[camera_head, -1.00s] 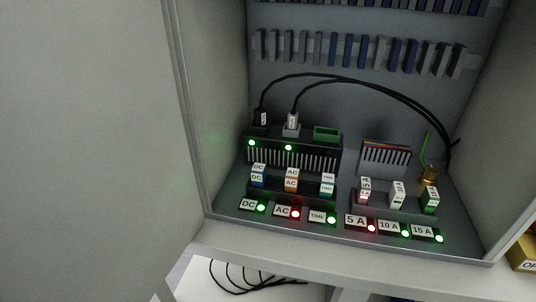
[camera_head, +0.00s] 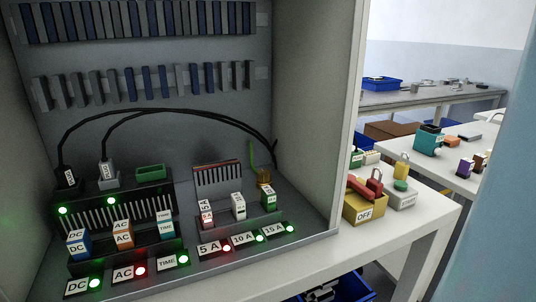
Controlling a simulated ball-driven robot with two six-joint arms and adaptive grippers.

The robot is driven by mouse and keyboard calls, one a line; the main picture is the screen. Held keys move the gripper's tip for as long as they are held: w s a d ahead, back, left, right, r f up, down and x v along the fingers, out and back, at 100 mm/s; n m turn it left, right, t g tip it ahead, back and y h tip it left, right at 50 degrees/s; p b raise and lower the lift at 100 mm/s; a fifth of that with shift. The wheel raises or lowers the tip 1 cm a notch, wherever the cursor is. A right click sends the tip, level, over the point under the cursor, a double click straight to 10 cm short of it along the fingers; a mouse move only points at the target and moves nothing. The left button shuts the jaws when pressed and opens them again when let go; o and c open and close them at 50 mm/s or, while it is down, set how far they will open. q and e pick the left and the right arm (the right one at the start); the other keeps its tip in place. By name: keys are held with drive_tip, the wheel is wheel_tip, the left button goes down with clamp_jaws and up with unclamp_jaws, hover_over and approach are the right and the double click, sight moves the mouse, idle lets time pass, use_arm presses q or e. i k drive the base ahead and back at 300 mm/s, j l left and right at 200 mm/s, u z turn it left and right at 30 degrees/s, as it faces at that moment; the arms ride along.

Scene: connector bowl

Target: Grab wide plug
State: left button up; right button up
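Neither of my grippers shows in the head view. Inside the grey cabinet (camera_head: 300,100), a black plug (camera_head: 67,178) and a grey plug (camera_head: 107,174), each with a cable, stand in a black unit at left. Beside them is a wide, empty-looking green connector (camera_head: 150,172). No plug is labelled as wide, and I cannot tell which thing is the wide plug. No bowl can be made out for certain.
Labelled switch blocks with green and red lights line the cabinet's front. On the white table (camera_head: 430,215) at right stand a yellow box (camera_head: 364,207) marked OFF and a grey box (camera_head: 400,198). A blue bin (camera_head: 345,289) is below. Farther tables hold small parts.

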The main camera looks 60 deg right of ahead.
sight(356, 156)
drive_tip(key=z, duration=2.4)
drive_tip(key=i+l, duration=0.25)
drive_tip(key=l, duration=0.2)
drive_tip(key=i+l, duration=0.25)
drive_tip(key=l, duration=0.15)
